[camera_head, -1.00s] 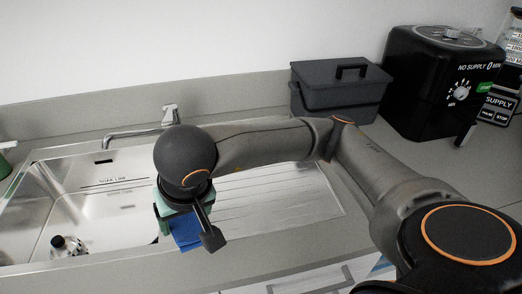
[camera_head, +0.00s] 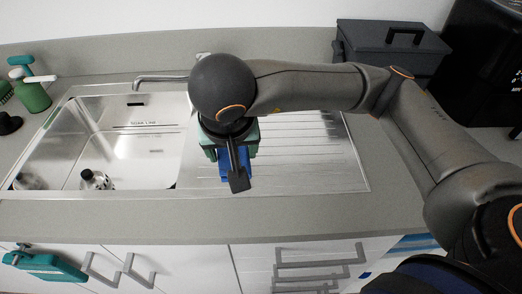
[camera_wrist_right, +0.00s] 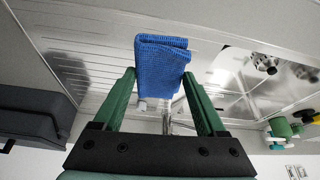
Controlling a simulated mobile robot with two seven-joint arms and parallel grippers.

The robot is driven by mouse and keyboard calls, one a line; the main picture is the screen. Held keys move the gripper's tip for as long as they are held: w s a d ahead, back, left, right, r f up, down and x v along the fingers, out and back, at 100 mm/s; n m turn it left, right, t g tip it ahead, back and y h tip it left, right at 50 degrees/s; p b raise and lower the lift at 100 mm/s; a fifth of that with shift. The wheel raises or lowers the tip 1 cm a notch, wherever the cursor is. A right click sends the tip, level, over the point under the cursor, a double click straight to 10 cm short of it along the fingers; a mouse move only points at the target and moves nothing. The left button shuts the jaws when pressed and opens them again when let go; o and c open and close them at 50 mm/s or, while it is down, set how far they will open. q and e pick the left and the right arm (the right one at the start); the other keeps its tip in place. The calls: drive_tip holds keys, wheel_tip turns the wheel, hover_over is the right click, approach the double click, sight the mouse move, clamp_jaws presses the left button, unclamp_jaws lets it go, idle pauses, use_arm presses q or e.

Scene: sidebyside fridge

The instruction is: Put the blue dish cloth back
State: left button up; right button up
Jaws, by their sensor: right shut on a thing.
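The blue dish cloth (camera_wrist_right: 162,65) is folded and sits between the green fingers of my right gripper (camera_wrist_right: 159,80) in the wrist view. The right gripper is shut on it. In the head view, the cloth (camera_head: 224,172) shows partly below my right gripper (camera_head: 232,155), over the ribbed drainboard (camera_head: 300,160); my wrist hides the rest. I cannot tell whether the cloth touches the drainboard.
A grey lidded box (camera_head: 390,45) stands back right. Green bottles (camera_head: 33,95) stand far left. The front counter strip is clear.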

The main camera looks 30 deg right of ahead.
drive_tip(key=w+d+f, duration=0.4)
drive_tip(key=w+d, duration=0.1)
drive_tip(key=d, duration=0.1)
drive_tip(key=p, duration=0.1)
approach(260, 152)
drive_tip(key=shift+w+d+f, duration=0.1)
drive_tip(key=shift+w+f, duration=0.6)
drive_tip(key=shift+w, duration=0.1)
drive_tip(key=shift+w+d+f, duration=0.25)
drive_tip(key=shift+f, duration=0.15)
wheel_tip(260, 152, down, 3)
drive_tip(key=shift+w+d+f, duration=0.1)
drive_tip(key=shift+w+d, duration=0.05)
drive_tip(key=shift+f, duration=0.25)
drive_tip(key=o, duration=1.1)
drive_tip(key=shift+r, duration=0.1)
drive_tip(key=shift+o, duration=0.2)
